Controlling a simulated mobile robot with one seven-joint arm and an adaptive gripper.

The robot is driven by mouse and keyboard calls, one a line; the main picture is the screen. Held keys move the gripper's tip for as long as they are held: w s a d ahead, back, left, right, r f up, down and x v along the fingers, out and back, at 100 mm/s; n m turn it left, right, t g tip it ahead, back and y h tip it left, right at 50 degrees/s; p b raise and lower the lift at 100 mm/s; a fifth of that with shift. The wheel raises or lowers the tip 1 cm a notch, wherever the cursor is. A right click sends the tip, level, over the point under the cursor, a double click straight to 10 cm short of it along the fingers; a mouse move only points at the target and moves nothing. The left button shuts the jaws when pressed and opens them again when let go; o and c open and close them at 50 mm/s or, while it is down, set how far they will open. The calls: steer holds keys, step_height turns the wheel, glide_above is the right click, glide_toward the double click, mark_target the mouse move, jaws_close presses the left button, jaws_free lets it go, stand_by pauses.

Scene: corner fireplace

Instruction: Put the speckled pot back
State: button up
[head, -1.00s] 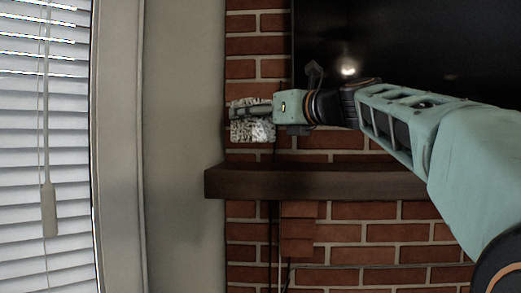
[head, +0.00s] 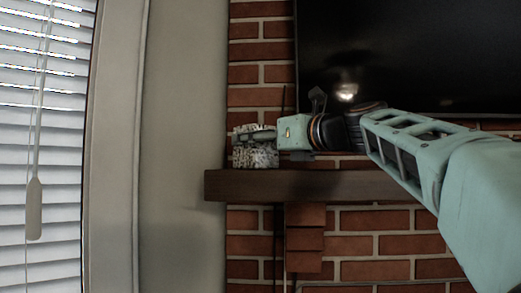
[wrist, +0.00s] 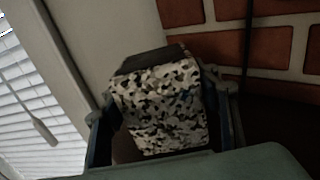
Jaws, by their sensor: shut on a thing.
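The speckled pot (head: 256,158), black and white, is at the left end of the dark wooden mantel (head: 320,186) in the head view. Its bottom is at or just above the mantel's top; I cannot tell whether it touches. My gripper (head: 258,136) reaches in from the right and is shut on the pot. In the wrist view the pot (wrist: 162,108) fills the space between the two fingers (wrist: 162,125) and looks upright but turned in the picture. Part of the pot is hidden by the gripper in the head view.
A brick wall (head: 375,245) stands behind the mantel. A large dark screen (head: 420,50) hangs above it on the right. A grey wall (head: 185,120) and a window with blinds (head: 60,150) are on the left. A thin dark cable (wrist: 247,60) runs down the bricks.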

steer(key=shift+s+r, duration=0.15)
steer(key=o, duration=1.6)
steer(key=shift+d, duration=0.1)
